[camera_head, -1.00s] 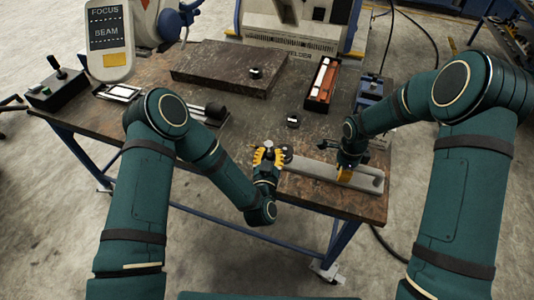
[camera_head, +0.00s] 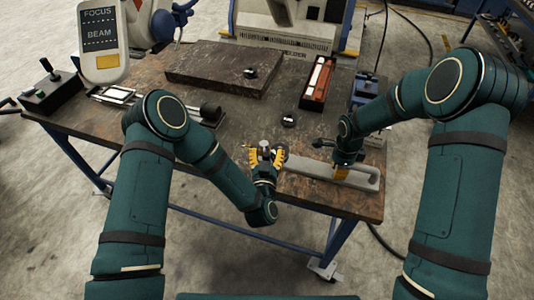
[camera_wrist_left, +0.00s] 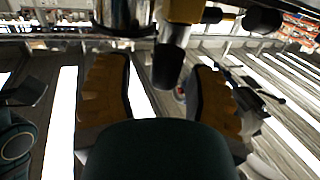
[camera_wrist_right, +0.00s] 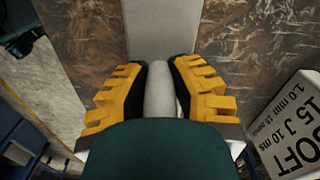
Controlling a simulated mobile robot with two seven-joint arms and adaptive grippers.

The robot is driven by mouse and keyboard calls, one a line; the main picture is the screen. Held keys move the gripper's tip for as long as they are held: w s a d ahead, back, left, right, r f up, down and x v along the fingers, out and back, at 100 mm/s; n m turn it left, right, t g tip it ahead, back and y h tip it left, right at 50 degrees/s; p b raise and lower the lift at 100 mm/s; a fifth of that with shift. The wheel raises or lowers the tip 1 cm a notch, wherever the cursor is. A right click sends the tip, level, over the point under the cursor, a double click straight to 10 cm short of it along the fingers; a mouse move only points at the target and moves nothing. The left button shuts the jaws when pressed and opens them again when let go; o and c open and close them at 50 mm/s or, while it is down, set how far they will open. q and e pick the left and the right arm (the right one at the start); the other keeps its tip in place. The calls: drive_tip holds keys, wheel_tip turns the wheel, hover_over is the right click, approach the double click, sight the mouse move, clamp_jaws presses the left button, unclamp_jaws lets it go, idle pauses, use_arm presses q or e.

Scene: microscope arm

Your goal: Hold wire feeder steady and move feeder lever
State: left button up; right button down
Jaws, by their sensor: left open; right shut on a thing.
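A long grey bar (camera_head: 308,167) with a slotted right end lies along the table's front right edge. I cannot tell whether it is the wire feeder. My right gripper (camera_head: 342,170) is shut on its slim grey middle part, which also shows between the yellow fingers in the right wrist view (camera_wrist_right: 160,88). My left gripper (camera_head: 266,156) is open at the bar's left end, with a small silver-topped knob (camera_head: 265,145) between or just behind its fingers. In the left wrist view a dark lever-like rod (camera_wrist_left: 169,67) hangs between the open fingers, beside a shiny metal cylinder (camera_wrist_left: 125,14).
A dark flat slab (camera_head: 222,68) lies at the table's back. A joystick box (camera_head: 50,95) is at far left. A white labelled box (camera_wrist_right: 290,125) is near my right gripper.

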use_arm(q)
drive_tip(key=s, duration=0.7)
drive_tip(key=shift+s+a, duration=0.2)
drive_tip(key=shift+s, duration=0.05)
use_arm(e)
drive_tip(key=c, duration=0.8)
unclamp_jaws()
drive_tip(key=shift+d, duration=0.1)
